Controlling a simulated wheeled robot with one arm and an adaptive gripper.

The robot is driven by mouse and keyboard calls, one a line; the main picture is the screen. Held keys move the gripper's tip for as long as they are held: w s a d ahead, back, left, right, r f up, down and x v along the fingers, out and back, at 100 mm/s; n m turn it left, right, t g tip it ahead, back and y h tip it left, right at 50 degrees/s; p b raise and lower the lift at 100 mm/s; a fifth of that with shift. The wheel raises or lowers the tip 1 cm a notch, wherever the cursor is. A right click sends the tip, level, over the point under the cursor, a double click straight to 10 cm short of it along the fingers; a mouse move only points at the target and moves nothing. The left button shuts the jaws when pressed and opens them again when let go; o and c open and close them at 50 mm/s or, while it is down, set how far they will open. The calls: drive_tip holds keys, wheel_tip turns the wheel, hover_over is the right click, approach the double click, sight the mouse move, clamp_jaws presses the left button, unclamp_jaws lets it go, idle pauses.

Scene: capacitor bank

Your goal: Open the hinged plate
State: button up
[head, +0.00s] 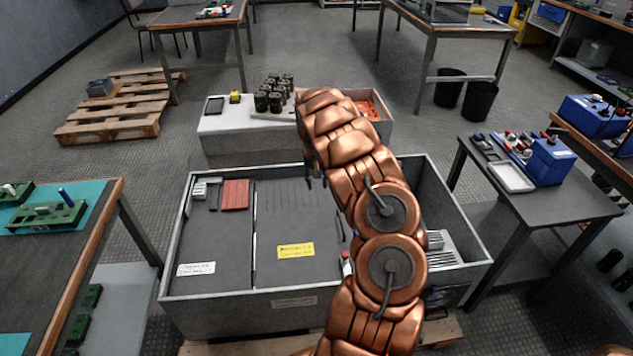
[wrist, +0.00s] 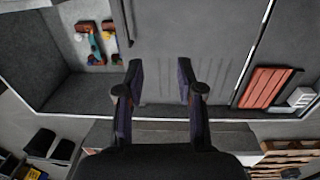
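The hinged plate appears to be the flat grey middle panel with a yellow label (head: 294,250), lying level in the large grey open-topped box (head: 240,311). Narrow slots show near its far end. In the wrist view the plate (wrist: 205,42) fills the middle, with a dark bar (wrist: 123,20) near its left edge. My gripper (wrist: 161,78) is open and empty, its two fingers apart over the slotted far end; contact cannot be told. In the head view my copper arm hides the plate's right side and most of the gripper.
A red slatted block (head: 235,194) sits at the box's far left, beside another grey panel (head: 205,240). A white-topped bench (head: 225,122) with dark cylinders (head: 270,97) stands behind. Tables stand left and right. The far wall of the box runs close to my gripper.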

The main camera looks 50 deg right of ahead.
clamp_jaws()
idle(0.4)
drive_tip(key=c, duration=0.7)
unclamp_jaws()
drive_tip(key=o, duration=0.7)
wheel_tip(320, 180, up, 12)
drive_tip(key=shift+w+a, duration=0.25)
